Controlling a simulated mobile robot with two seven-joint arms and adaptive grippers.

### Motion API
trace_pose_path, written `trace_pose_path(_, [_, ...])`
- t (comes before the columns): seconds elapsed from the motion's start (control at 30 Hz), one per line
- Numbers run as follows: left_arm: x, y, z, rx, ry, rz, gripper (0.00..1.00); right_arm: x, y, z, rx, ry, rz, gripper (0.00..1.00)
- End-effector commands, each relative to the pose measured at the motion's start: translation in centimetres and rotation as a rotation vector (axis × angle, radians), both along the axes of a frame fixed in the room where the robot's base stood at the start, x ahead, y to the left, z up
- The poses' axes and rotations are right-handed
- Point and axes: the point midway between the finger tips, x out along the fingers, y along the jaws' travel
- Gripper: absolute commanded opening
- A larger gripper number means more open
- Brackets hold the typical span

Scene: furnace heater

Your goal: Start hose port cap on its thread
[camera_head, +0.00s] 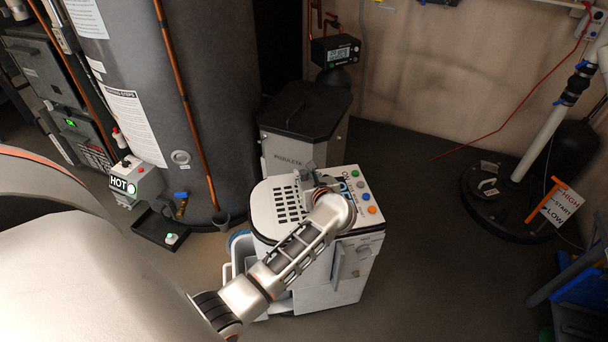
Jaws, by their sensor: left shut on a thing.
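My left gripper (312,184) is over the top panel of the white cabinet unit (275,207), near its slotted grille. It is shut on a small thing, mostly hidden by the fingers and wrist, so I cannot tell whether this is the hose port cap. I cannot make out a threaded port on the white unit. A brass valve with a blue handle (181,196) sits low on the tall grey tank. A small white knob-like piece (171,239) is on the dark tray below it. My right gripper is not in view.
The tall grey tank (225,90) stands left of the white unit. A dark lidded bin (305,110) stands behind the unit. A round black pit cover (510,205) with a white pipe is at the right. The floor between them is clear.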

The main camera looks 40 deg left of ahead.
Motion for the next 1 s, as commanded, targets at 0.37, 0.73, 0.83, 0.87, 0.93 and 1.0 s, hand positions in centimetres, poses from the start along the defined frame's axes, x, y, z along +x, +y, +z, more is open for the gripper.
trace_pose_path(0.37, [0.2,-0.1,7.2,-0.003,-0.015,0.000,0.05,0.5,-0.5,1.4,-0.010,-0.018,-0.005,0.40])
trace_pose_path(0.73, [0.1,-0.1,16.6,-0.003,-0.011,0.001,0.05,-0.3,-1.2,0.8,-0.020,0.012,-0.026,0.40])
trace_pose_path(0.83, [0.0,0.0,18.1,-0.003,-0.007,0.001,0.05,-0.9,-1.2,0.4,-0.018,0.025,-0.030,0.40])
trace_pose_path(0.87, [0.0,0.0,18.5,-0.002,-0.006,0.001,0.05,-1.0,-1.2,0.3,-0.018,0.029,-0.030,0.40])
trace_pose_path(0.93, [0.0,0.0,19.1,-0.002,-0.004,0.001,0.05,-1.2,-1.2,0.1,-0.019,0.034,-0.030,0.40])
trace_pose_path(1.0, [0.0,0.0,19.6,-0.001,-0.003,0.000,0.05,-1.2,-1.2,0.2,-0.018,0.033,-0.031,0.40])
